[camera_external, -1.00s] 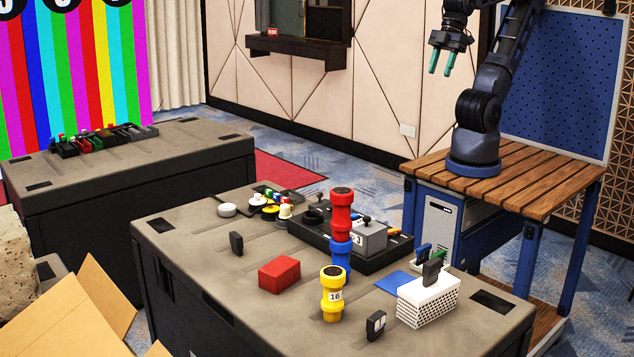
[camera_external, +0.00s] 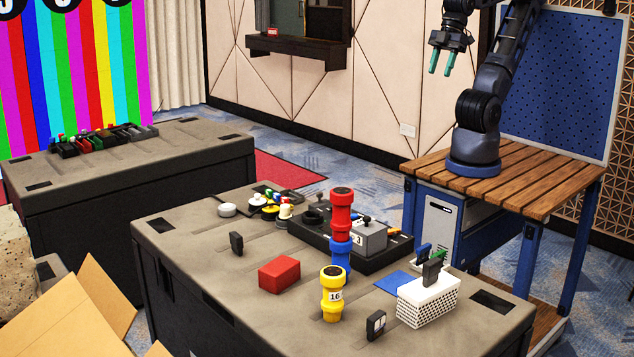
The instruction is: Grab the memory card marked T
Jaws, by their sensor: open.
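Several small dark card-shaped pieces stand upright on the near case top (camera_external: 190,236). One dark card with a pale label (camera_external: 376,325) is at the front edge. A plain dark card (camera_external: 236,243) is at the left. Another dark card (camera_external: 432,272) is at the white perforated block (camera_external: 428,299). I cannot read a T on any of them. My gripper (camera_external: 439,73) is open and empty, its teal fingers pointing down. It hangs high above and behind the near case, far from all the cards.
A red block (camera_external: 279,274), a yellow cylinder marked 16 (camera_external: 332,294) and a stacked red (camera_external: 342,212) and blue cylinder (camera_external: 340,256) stand among the cards. The case's left front is clear.

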